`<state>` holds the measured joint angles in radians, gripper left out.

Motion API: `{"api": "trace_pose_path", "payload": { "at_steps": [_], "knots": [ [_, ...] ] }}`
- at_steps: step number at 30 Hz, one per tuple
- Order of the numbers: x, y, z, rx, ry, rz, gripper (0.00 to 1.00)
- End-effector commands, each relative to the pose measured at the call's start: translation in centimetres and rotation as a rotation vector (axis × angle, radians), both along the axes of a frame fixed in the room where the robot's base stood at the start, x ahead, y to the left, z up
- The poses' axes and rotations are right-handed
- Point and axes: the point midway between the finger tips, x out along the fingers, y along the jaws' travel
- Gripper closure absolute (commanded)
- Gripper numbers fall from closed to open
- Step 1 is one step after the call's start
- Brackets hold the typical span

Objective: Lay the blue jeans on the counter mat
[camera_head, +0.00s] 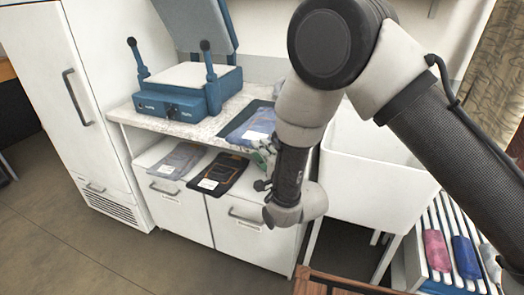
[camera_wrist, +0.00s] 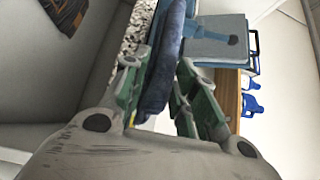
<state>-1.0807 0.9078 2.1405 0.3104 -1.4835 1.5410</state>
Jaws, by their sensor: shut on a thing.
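The blue jeans (camera_head: 248,127), folded with a white label, are at the right end of the speckled counter, over the dark counter mat (camera_head: 262,105). The mat shows as a dark edge around them. My gripper (camera_head: 263,158) is at the front edge of the counter, mostly hidden behind my arm. In the wrist view its green fingers (camera_wrist: 158,75) are shut on the jeans (camera_wrist: 165,60), which show as a blue band between them. I cannot tell whether the jeans rest on the mat or hang just above it.
A blue heat press (camera_head: 180,102) stands open on the counter, left of the mat. Grey (camera_head: 178,160) and black (camera_head: 218,174) folded garments lie on the shelf below. A white sink (camera_head: 370,165) is at the right. A slatted rack (camera_head: 448,285) holds several folded garments.

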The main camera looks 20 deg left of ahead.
Motion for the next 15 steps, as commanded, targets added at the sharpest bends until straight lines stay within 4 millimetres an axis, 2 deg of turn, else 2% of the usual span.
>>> {"api": "trace_pose_path", "payload": {
  "at_steps": [8,9,12,15],
  "knots": [
    [0.02,0.03,-0.36,0.001,-0.001,0.000,1.00],
    [0.02,0.03,-0.32,0.001,-0.001,0.000,0.65],
    [0.02,0.03,-0.33,0.001,-0.001,0.000,0.47],
    [0.01,0.02,-0.35,0.001,-0.001,0.000,0.47]
  ]
}}
